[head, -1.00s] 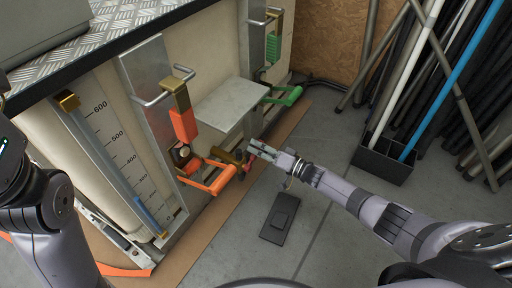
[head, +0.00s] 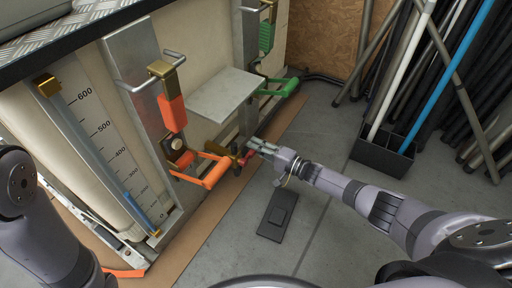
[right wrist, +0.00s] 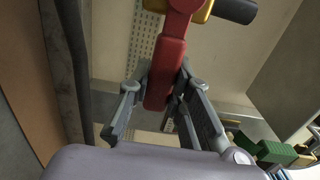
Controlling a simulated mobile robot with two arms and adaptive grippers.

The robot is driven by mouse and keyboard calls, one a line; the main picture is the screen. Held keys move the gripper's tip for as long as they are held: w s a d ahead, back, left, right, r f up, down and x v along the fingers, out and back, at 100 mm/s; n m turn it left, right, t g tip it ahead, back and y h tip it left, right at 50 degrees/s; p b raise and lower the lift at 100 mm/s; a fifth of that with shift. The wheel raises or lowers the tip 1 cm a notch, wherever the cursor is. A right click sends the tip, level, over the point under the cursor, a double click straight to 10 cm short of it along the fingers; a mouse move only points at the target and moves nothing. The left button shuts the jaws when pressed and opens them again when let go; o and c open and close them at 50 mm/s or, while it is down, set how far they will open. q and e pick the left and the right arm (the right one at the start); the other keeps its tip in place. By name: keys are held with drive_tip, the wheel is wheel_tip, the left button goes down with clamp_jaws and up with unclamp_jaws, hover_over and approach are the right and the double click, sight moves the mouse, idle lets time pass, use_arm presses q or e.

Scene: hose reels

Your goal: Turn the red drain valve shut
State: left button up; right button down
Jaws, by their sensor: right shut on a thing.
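The red drain valve handle (right wrist: 165,78) hangs from a brass valve body (right wrist: 198,8) in the right wrist view. In the head view the red handle (head: 247,157) shows small at the foot of the tank, beside the brass body (head: 238,152). My right gripper (head: 256,147) reaches it from the right. In the right wrist view its fingers (right wrist: 160,100) stand on both sides of the handle and are shut on it. My left arm shows at the left edge of the head view, but its gripper is out of the picture.
An orange handle (head: 216,174) sits left of the valve and a green handle (head: 290,87) behind it. A grey shelf plate (head: 224,95) juts out above. A black pedal-like block (head: 277,214) lies on the floor. Pipes stand in a black rack (head: 383,154) at right.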

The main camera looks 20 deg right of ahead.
drive_tip(key=shift+f, duration=0.1)
idle(0.3)
drive_tip(key=c, duration=1.4)
unclamp_jaws()
drive_tip(key=shift+c, duration=0.2)
drive_tip(key=v, duration=1.2)
